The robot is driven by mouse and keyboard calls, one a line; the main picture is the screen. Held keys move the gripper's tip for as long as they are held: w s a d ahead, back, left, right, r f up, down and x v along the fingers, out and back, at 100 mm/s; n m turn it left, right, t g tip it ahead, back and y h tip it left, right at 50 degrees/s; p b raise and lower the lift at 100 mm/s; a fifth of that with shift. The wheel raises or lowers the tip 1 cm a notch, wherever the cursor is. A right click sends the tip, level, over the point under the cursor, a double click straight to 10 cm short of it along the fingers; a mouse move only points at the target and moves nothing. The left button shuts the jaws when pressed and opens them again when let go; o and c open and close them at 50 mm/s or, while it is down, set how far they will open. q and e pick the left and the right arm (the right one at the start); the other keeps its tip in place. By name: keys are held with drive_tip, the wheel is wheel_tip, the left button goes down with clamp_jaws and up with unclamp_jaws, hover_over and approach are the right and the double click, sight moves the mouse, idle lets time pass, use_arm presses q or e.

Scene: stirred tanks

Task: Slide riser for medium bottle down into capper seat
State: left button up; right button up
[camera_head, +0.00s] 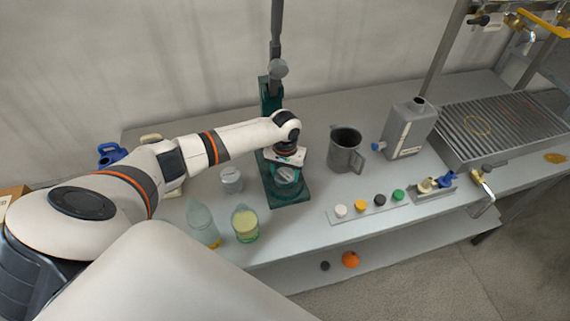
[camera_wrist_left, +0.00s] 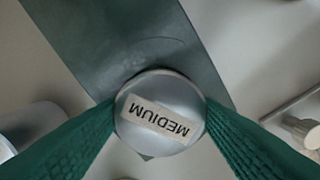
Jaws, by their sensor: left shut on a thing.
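The riser for the medium bottle (camera_wrist_left: 160,112) is a grey cylinder with a "MEDIUM" label on its top. My left gripper (camera_head: 288,178) is shut on it, with a green finger on each side in the left wrist view. The green capper (camera_head: 270,97) stands at the back middle of the bench, its column behind my gripper. Its base plate (camera_head: 292,197) lies under the gripper and also shows in the left wrist view (camera_wrist_left: 120,35). The riser hides the capper seat, so I cannot tell whether they touch. My right gripper is not in view.
Another grey cylinder (camera_head: 231,181) stands left of the capper. Two bottles, one clear (camera_head: 203,222) and one yellowish (camera_head: 245,225), stand at the front. A grey jug (camera_head: 345,152), a canister (camera_head: 409,130) and a strip of caps (camera_head: 369,208) are to the right.

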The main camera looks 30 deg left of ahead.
sight(285, 174)
use_arm(q)
drive_tip(key=shift+f, duration=0.65)
drive_tip(key=o, duration=1.2)
wheel_tip(285, 174, up, 12)
drive_tip(key=b, duration=0.3)
